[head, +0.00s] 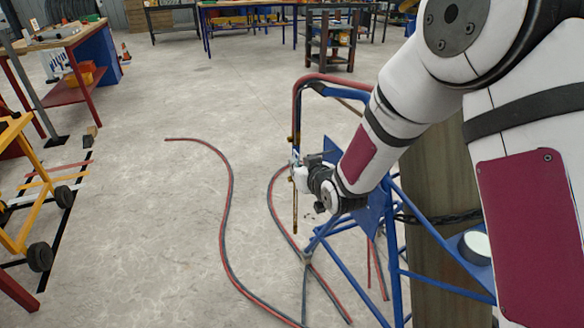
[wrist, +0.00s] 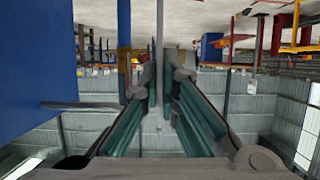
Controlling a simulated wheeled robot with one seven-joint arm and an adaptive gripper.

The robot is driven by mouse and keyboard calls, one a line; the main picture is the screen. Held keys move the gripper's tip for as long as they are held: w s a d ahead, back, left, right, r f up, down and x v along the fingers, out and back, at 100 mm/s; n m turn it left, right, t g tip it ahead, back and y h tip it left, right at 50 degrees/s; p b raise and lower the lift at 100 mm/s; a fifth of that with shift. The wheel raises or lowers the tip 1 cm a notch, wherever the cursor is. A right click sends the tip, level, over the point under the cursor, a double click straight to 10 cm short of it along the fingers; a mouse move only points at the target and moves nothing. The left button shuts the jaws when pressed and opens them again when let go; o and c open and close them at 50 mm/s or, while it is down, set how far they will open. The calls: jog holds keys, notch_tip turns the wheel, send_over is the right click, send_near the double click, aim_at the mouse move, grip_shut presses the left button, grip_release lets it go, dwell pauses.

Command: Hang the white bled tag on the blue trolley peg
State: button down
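My gripper (head: 296,170) is beside the top of the blue trolley (head: 336,93), at the upright on its left side. In the wrist view, which looks upside down, the two fingers (wrist: 160,66) are close together, with a thin pale strip (wrist: 160,25) between the tips. The strip looks like the white bled tag seen edge-on; its face and hole are not visible. A blue panel (wrist: 55,50) fills the left of the wrist view. A grey rod (wrist: 82,106) shows at its edge and may be the peg. In the head view the peg cannot be made out.
Red and dark hoses (head: 231,190) lie on the floor and by the trolley. A wooden post (head: 432,190) with a chain stands right of the gripper. A yellow cart (head: 15,190) and a workbench (head: 62,38) are at the left.

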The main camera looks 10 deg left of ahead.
jog(key=shift+w+d+f, duration=0.15)
jog(key=shift+w+d, duration=0.4)
jog(key=shift+d, duration=0.25)
jog(key=shift+w+d+f, duration=0.15)
jog(key=shift+w+d, duration=0.35)
jog(key=shift+d, duration=0.35)
jog(key=shift+w+d+f, duration=0.15)
jog(key=shift+w+d, duration=0.4)
jog(key=shift+d, duration=0.25)
jog(key=c, duration=1.7)
grip_release()
